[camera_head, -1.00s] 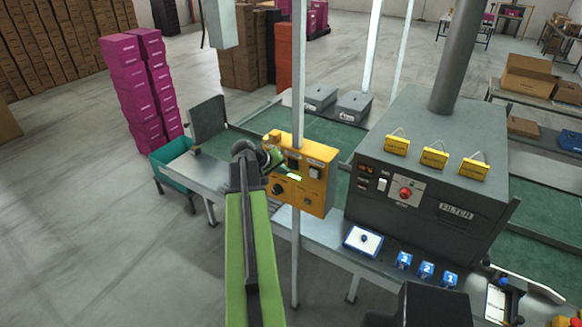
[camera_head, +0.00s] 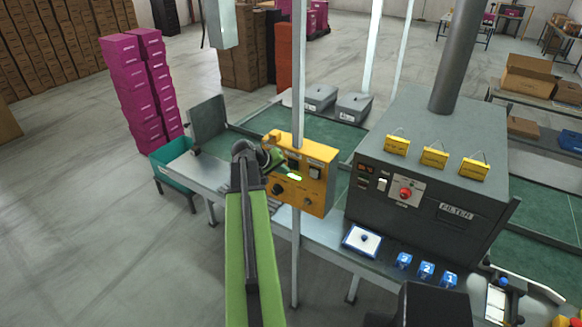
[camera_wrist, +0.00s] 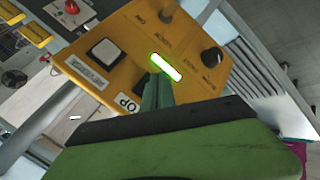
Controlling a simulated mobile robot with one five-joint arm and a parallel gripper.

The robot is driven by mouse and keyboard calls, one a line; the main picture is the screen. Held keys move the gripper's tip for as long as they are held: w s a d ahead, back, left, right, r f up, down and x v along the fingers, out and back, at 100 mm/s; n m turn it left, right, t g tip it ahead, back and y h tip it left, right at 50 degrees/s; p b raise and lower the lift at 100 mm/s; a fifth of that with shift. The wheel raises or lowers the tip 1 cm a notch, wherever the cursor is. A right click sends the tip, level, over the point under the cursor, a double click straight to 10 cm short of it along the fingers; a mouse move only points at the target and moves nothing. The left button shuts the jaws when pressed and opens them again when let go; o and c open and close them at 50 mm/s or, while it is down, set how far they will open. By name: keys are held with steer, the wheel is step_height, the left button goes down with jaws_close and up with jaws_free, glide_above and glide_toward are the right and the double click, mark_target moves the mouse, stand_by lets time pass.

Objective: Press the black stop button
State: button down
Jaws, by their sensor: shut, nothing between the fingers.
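The yellow control box (camera_head: 318,190) is fixed to a grey post. The dark stop button (camera_head: 292,154) shows partly on its upper face, close to my gripper (camera_head: 279,158). In the wrist view my gripper (camera_wrist: 157,92) is shut and empty, its green fingertips at the panel face.
The grey filter machine (camera_head: 430,170) with a red button (camera_head: 405,193) stands to the right. A teal bin (camera_head: 172,170) stands to the left.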

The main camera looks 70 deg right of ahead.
steer(key=shift+d, duration=0.15)
steer(key=shift+s+d, duration=0.1)
steer(key=shift+d, duration=0.15)
steer(key=shift+s+d, duration=0.1)
steer(key=shift+d, duration=0.45)
stand_by(0.6)
steer(key=shift+a, duration=0.1)
steer(key=shift+w+a, duration=0.2)
steer(key=shift+a, duration=0.65)
steer(key=a, duration=0.2)
steer(key=w+a, duration=0.1)
steer(key=a, duration=0.2)
steer(key=shift+w, duration=0.15)
steer(key=shift+d, duration=0.1)
stand_by(0.7)
